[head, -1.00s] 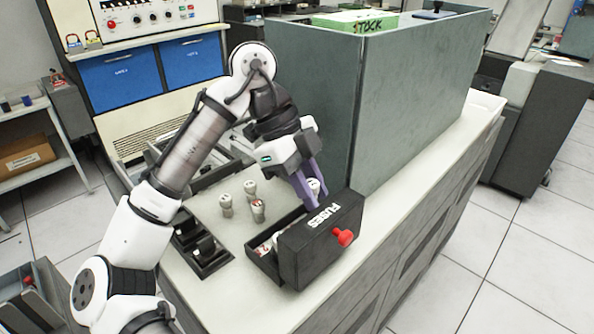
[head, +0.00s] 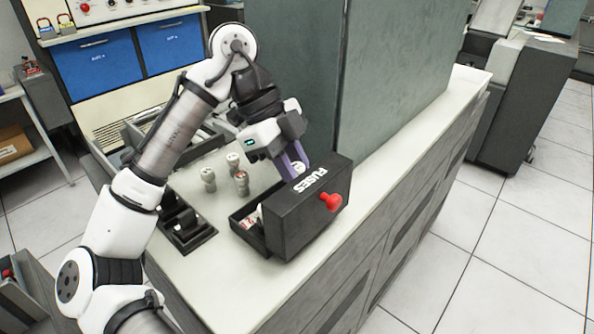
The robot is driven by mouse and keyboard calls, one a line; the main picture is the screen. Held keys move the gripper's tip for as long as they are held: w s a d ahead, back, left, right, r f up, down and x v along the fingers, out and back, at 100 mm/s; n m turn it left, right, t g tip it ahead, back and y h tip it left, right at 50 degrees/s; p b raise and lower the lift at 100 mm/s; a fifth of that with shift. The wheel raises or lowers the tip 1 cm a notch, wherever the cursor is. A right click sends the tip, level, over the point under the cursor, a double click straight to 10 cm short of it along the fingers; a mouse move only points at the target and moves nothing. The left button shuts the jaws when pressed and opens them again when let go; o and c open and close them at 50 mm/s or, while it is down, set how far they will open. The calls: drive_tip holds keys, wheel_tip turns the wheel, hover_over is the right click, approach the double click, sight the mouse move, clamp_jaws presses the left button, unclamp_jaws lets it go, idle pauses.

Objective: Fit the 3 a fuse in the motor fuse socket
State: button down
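My gripper (head: 292,165) points down, with its purple fingers just behind the black box marked FUSES (head: 312,212). The fingertips are partly hidden by the box's front. A pale round-topped fuse (head: 300,168) shows at the fingers; I cannot tell whether they grip it or only stand around it. Three more grey, light-topped fuses stand on the counter left of the gripper: one at left (head: 208,179), one at back (head: 233,161) and one in front (head: 242,182). Their ratings are too small to read. I cannot make out a motor label on any socket.
The fuse box has a red knob (head: 330,202) and an open inside with red-and-white items. A black unit (head: 187,228) with raised parts sits on the counter at left. A tall grey-green cabinet (head: 400,85) stands behind the gripper. The counter front (head: 230,270) is clear.

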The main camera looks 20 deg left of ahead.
drive_tip(key=shift+f+b, duration=0.85)
drive_tip(key=shift+f, duration=0.55)
drive_tip(key=shift+s+f, duration=0.15)
drive_tip(key=shift+f, duration=0.25)
drive_tip(key=c, duration=1.3)
unclamp_jaws()
drive_tip(key=shift+f, duration=0.1)
drive_tip(key=shift+o, duration=0.7)
drive_tip(key=p+v, duration=0.1)
drive_tip(key=v, duration=1.4)
drive_tip(key=shift+d+p, duration=0.25)
drive_tip(key=shift+p, duration=0.1)
drive_tip(key=shift+s, duration=0.1)
